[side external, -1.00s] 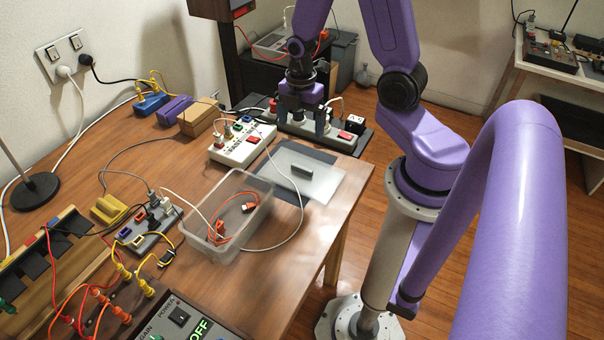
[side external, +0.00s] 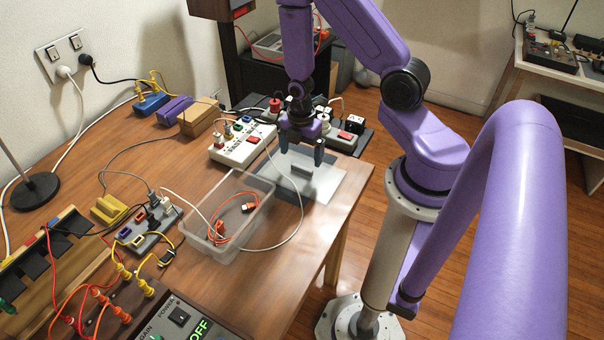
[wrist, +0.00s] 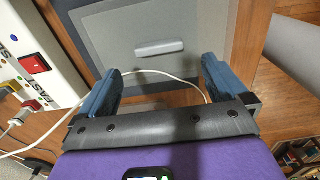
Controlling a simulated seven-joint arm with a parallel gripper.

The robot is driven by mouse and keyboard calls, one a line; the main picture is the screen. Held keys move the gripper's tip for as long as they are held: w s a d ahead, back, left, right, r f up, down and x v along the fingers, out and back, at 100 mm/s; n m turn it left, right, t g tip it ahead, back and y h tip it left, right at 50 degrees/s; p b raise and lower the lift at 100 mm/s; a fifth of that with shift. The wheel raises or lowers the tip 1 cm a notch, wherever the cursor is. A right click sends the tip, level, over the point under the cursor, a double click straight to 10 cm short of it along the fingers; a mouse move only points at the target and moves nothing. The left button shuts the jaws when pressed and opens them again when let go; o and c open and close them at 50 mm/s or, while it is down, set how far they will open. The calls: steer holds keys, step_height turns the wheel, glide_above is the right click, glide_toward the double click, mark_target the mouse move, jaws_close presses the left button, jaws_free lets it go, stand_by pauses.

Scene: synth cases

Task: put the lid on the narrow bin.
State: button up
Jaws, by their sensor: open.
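The lid (side external: 327,181) is a translucent flat panel with a grey bar handle (side external: 301,171). It lies flat on a dark mat near the table's right edge. The wrist view shows the lid (wrist: 115,32) and its handle (wrist: 160,48) beyond my fingertips. My gripper (side external: 301,153) is open and empty, pointing down above the far part of the lid; its fingers are apart from the handle. The narrow bin (side external: 211,247) is a clear, open-topped box on the table, left of the lid. An orange cable (side external: 236,209) with a plug lies in it.
A white cable (side external: 299,222) loops between bin and lid, and crosses between my fingers in the wrist view. A white switched power strip (side external: 241,146) stands behind the bin. Another strip (side external: 341,140) sits behind the lid. Wired boards crowd the left.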

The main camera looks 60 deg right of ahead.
mark_target(302, 167)
steer(key=shift+d+f, duration=0.15)
steer(key=shift+f, duration=1.25)
steer(key=shift+d+f, duration=0.15)
steer(key=shift+f, duration=1.2)
steer(key=c, duration=1.1)
